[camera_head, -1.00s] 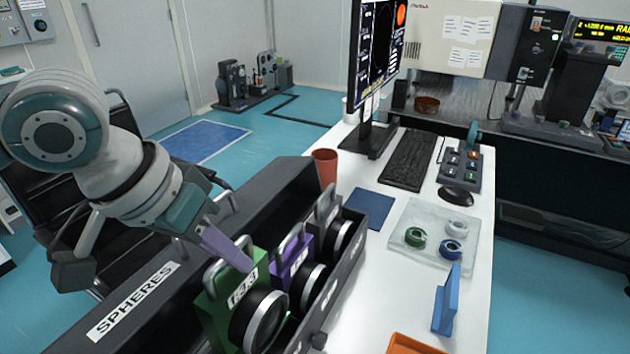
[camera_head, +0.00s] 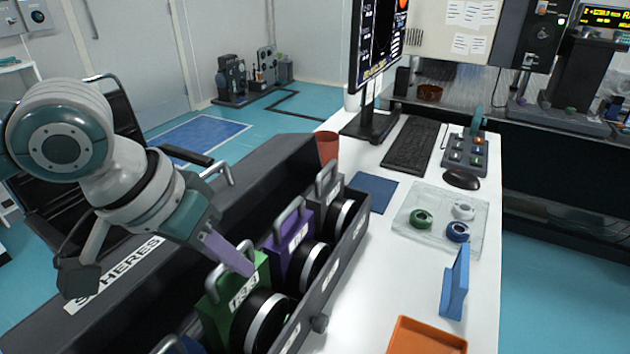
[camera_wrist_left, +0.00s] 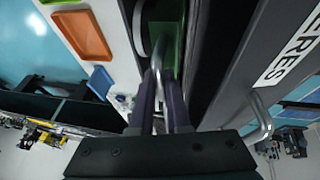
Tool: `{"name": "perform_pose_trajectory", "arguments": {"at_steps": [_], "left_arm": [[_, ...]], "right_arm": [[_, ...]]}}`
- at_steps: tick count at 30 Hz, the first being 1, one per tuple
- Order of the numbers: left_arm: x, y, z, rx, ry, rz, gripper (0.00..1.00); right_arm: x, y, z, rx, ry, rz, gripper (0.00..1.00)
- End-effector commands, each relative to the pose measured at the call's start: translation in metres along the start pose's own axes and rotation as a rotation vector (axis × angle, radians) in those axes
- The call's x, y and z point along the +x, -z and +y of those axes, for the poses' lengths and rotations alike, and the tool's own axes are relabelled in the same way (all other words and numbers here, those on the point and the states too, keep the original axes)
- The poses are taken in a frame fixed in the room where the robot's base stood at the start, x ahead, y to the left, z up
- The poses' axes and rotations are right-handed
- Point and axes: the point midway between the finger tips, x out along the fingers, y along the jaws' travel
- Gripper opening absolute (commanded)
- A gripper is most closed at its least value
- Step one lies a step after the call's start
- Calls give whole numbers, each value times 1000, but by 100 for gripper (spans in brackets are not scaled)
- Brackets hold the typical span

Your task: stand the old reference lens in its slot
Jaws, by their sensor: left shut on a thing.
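My left gripper (camera_head: 232,254) is shut on the metal handle of a green lens holder (camera_head: 243,285). In the left wrist view the fingertips (camera_wrist_left: 160,84) close on this handle above the green plate (camera_wrist_left: 166,48). The holder is upright, its black lens ring (camera_head: 266,322) facing right, inside a long dark box (camera_head: 270,180) labelled SPHERES. Whether its foot rests in a slot is hidden. Behind it stand a purple lens holder (camera_head: 293,240) and a grey lens holder (camera_head: 325,180), each with a handle. My right gripper is out of view.
A blue edge (camera_head: 182,346) shows in the box at the bottom. On the white table to the right are an orange tray (camera_head: 428,338), a blue stand (camera_head: 454,284), a clear tray (camera_head: 470,208) with rings, and a blue mat (camera_head: 376,192). A red cup (camera_head: 328,148) stands behind the box.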

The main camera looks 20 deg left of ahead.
Motion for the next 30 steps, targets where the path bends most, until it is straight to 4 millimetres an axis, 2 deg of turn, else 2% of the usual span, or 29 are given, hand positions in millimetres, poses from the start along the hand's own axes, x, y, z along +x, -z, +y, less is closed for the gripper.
{"name": "perform_pose_trajectory", "arguments": {"at_steps": [6, 30], "left_arm": [[8, -2, -1, -1, -2, 2, 0], [13, -4, -2, 0, -2, 3, 0]], "right_arm": [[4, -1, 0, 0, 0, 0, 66], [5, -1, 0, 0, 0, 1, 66]]}}
